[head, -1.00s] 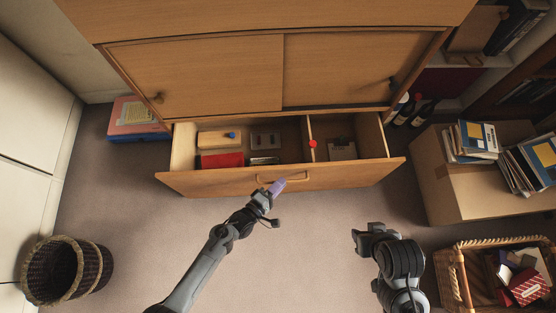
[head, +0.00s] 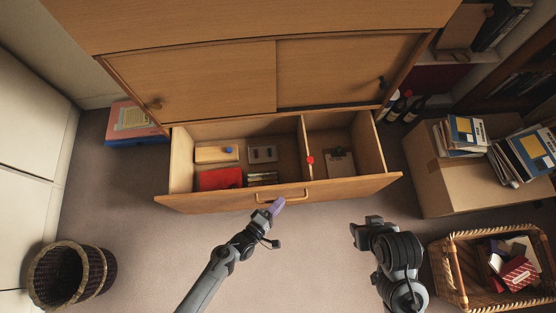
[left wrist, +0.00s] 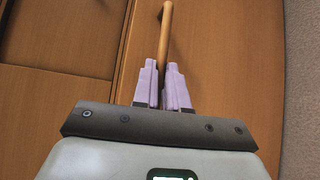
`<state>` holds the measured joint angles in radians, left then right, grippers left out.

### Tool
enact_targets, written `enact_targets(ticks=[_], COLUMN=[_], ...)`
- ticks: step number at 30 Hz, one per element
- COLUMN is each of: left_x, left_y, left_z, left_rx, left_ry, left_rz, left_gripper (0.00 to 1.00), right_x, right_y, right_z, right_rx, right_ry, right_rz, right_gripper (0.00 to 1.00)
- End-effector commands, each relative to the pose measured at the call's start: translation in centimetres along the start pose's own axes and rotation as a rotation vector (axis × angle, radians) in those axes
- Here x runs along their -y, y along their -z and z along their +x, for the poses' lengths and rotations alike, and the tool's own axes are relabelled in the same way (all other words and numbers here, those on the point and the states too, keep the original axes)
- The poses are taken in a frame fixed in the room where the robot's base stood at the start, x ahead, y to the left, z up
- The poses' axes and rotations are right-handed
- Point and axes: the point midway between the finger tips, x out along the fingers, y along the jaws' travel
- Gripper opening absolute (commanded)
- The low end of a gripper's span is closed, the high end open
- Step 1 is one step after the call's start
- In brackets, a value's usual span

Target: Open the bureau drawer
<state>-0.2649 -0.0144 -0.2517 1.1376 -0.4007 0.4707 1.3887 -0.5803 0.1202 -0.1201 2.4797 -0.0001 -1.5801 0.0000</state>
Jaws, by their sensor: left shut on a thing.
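The bureau drawer (head: 340,190) stands well pulled out from the wooden bureau (head: 190,85), and its inside shows. A wooden bar handle (head: 296,195) is on its front. My left gripper (head: 277,206) is at this handle, its purple fingers shut on it. In the left wrist view, the two purple fingers (left wrist: 162,82) close around the handle (left wrist: 165,35), whose far end sticks out beyond them. My right gripper (head: 362,228) is in front of the drawer to the right, apart from it. Whether its jaws are open is unclear.
The drawer holds a red book (head: 220,179), a wooden box (head: 215,154) and a clipboard (head: 341,163). A wicker basket (head: 70,274) is at left. A cardboard box (head: 440,185) and a wicker hamper (head: 455,265) are at right. The floor between is clear.

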Motion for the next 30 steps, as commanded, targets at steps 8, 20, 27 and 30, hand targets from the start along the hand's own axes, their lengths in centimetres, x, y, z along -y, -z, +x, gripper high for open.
enact_targets(ticks=[8, 20, 27, 30], left_x=[-0.1, -0.1, -0.2, -0.2], left_y=[-0.1, 0.0, -0.1, 0.0], left_z=[0.1, -0.7, -4.3, -6.1], left_rx=[0.002, 0.0, 0.0, 0.0], left_ry=[-0.003, 0.0, 0.002, 0.003], left_rz=[0.0, 0.0, 0.0, 0.001], left_gripper=[0.38, 0.38, 0.38, 0.38], right_x=[0.0, 0.0, -0.1, -0.1], right_y=[0.0, 0.1, 0.5, 0.7], right_z=[0.0, -0.3, -1.6, -2.0], right_rx=[0.0, 0.0, 0.0, 0.0], right_ry=[0.0, 0.0, 0.0, 0.0], right_rz=[0.0, 0.0, 0.0, 0.0], right_gripper=[0.43, 0.43, 0.43, 0.43])
